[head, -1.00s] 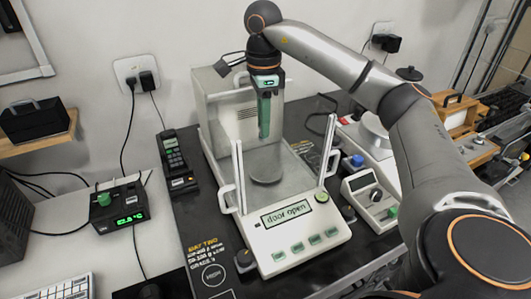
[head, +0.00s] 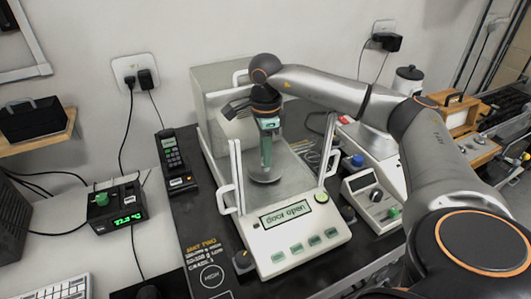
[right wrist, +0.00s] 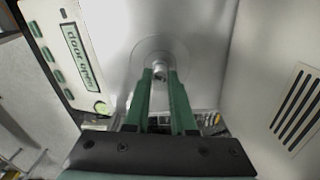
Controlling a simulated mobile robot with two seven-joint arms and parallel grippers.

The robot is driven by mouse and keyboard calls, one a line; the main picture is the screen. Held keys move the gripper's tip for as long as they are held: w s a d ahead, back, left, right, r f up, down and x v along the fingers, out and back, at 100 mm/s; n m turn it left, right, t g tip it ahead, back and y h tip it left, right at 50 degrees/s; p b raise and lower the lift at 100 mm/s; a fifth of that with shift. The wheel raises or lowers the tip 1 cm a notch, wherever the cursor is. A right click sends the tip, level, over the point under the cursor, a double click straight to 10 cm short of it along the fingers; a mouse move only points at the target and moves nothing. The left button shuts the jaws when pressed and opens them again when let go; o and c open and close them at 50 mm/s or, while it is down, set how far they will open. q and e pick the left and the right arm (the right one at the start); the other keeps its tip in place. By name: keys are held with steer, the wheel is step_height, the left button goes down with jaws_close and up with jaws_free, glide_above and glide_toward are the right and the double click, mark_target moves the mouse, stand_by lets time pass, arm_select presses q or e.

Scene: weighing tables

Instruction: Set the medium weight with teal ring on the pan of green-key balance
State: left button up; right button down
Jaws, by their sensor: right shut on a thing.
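The green-key balance (head: 305,241) stands on the dark bench with green keys and a display reading "door open". Its round metal pan (head: 265,178) lies inside the glass-walled chamber and also shows in the right wrist view (right wrist: 145,50). My right gripper (head: 266,166) reaches down into the chamber, its green fingers just over the pan. It is shut on a small silver weight (right wrist: 159,68), seen between the fingertips in the right wrist view. The weight's ring colour is too small to tell, and I cannot tell whether it touches the pan. My left gripper is not in view.
The chamber's upright panels and white handles (head: 225,196) stand close around my right gripper. A second device with a dial (head: 371,197) sits right of the balance. A handset (head: 172,158) and a black box with a green readout (head: 118,208) are to the left.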

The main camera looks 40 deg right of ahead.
steer(key=c, duration=0.7)
jaws_free()
step_height(320, 180, up, 12)
steer(key=shift+p, duration=0.3)
